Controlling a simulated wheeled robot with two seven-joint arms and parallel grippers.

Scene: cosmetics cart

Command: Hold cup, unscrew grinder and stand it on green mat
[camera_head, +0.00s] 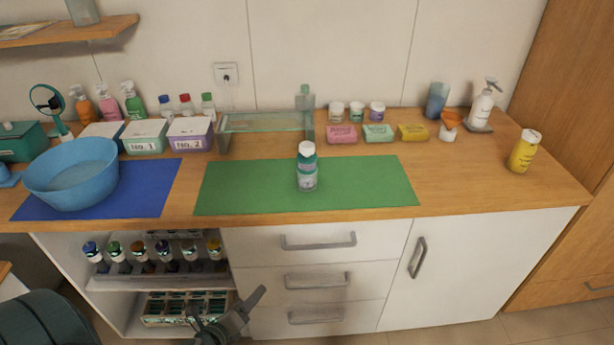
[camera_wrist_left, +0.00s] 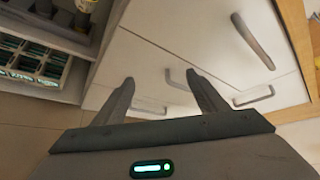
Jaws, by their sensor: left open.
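My left gripper (camera_head: 226,302) is open and empty, low in front of the cabinet and well below the countertop. Its two spread fingers also show in the left wrist view (camera_wrist_left: 159,78), with nothing between them. My right gripper is not in view.
A blue bowl (camera_head: 70,175) stands on a blue mat (camera_head: 150,190) at the left. A glass shelf stand (camera_head: 265,122), soaps and jars line the back. A yellow bottle (camera_head: 524,151) stands far right. The green mat is clear around the grinder. Drawer handles (camera_head: 318,241) protrude below.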

